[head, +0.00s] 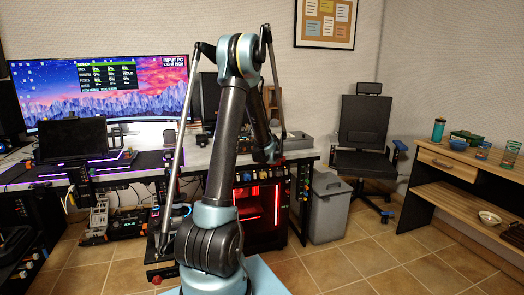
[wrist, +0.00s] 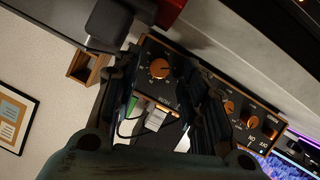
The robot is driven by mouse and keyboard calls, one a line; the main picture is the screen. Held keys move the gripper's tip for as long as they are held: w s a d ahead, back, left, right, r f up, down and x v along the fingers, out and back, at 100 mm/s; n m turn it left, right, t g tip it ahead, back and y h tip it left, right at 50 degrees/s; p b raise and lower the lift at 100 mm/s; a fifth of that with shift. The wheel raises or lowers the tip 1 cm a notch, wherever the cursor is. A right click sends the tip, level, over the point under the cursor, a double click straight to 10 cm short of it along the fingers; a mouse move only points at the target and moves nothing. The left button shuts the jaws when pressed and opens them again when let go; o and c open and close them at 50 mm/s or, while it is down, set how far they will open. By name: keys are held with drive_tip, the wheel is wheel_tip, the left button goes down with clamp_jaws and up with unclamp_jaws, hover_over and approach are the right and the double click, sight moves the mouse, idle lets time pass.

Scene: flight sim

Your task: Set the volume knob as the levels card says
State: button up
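In the wrist view, a dark box with an orange trim carries a large orange knob (wrist: 160,68) with tick marks around it. It lies ahead of my gripper (wrist: 165,100), whose two dark fingers stand apart with nothing between them. A second dark panel with several smaller orange knobs (wrist: 250,121) is at the right. Which knob is the volume knob cannot be read. A small white label or card (wrist: 156,119) shows between the fingers, its text unreadable. In the head view my gripper (head: 268,150) is small and partly hidden, over the desk.
The head view shows a wide monitor (head: 105,93) with a small table of text, too fine to read fully. A grey bin (head: 328,207), an office chair (head: 362,145) and a wooden side table (head: 460,170) stand to the right. The tiled floor between is clear.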

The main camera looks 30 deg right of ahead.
drive_tip(key=shift+w+d+f, duration=0.2)
drive_tip(key=shift+w, duration=0.2)
clamp_jaws()
drive_tip(key=shift+d+m+y, duration=0.2)
drive_tip(key=shift+m+y, duration=0.5)
drive_tip(key=shift+m, duration=0.2)
drive_tip(key=shift+s+m+t+y, duration=0.1)
drive_tip(key=shift+m+t+y, duration=0.3)
drive_tip(key=shift+m, duration=0.3)
unclamp_jaws()
drive_tip(key=v, duration=1.1)
drive_tip(key=shift+s+r, duration=0.2)
drive_tip(key=shift+s, duration=0.15)
